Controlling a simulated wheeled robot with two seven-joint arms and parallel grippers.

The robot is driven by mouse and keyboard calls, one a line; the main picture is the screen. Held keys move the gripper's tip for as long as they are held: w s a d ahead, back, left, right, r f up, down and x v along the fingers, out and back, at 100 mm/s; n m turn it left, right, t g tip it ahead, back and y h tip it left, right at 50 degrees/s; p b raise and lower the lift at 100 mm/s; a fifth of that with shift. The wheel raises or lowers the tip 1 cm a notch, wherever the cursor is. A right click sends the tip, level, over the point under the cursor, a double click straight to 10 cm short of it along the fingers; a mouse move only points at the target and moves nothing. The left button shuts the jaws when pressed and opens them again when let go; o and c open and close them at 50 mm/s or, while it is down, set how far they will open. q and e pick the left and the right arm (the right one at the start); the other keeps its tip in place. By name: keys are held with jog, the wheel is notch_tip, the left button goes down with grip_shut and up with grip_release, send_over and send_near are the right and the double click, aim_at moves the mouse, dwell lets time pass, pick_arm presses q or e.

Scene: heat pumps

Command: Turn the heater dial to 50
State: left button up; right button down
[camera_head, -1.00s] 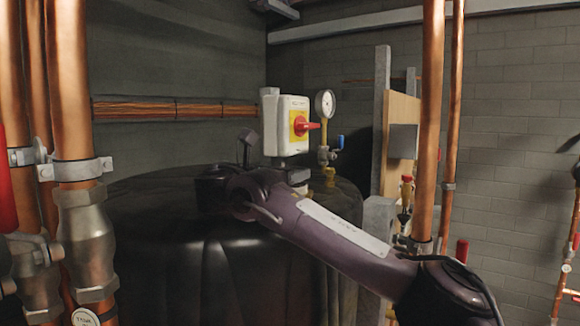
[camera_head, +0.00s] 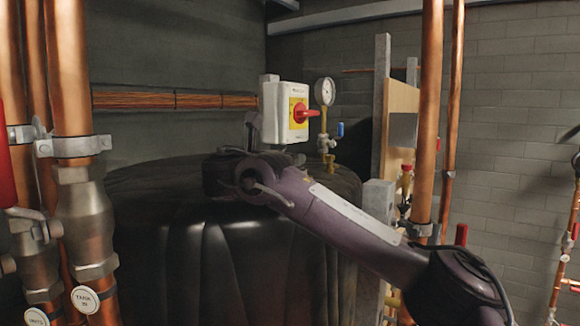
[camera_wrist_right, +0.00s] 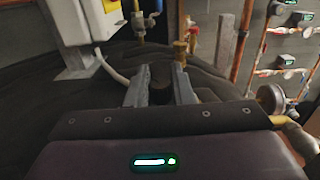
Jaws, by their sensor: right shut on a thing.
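My right gripper (camera_wrist_right: 160,90) shows in the wrist view with its two grey fingers shut on a short dark round knob (camera_wrist_right: 160,74), just above the black tank top. The knob may be the heater dial. No numbers or marks on it are readable, so its setting cannot be told. In the head view my right arm reaches in from the lower right over the black tank (camera_head: 180,250). The fingertips and the knob cannot be made out there. My left gripper is not in view.
Copper pipes (camera_head: 75,90) rise at left, and another pipe (camera_head: 430,110) stands at right near my arm.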

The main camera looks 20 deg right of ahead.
jog(key=n+t+y+b, duration=0.2)
jog(key=y+b, duration=0.1)
jog(key=n+t+y+b, duration=0.1)
jog(key=n+t, duration=0.1)
jog(key=shift+f+y+b, duration=0.25)
jog(key=shift+y+b, duration=0.15)
jog(key=n+t+y+b, duration=0.1)
jog(key=n+y, duration=0.1)
jog(key=y, duration=0.1)
jog(key=shift+r+t, duration=0.15)
jog(key=shift+t, duration=0.15)
jog(key=shift+r+n+t+y+b, duration=0.1)
jog(key=shift+n+t+y+b, duration=0.2)
jog(key=shift+n+y+b, duration=0.55)
jog(key=shift+y, duration=0.55)
jog(key=c, duration=1.3)
grip_release()
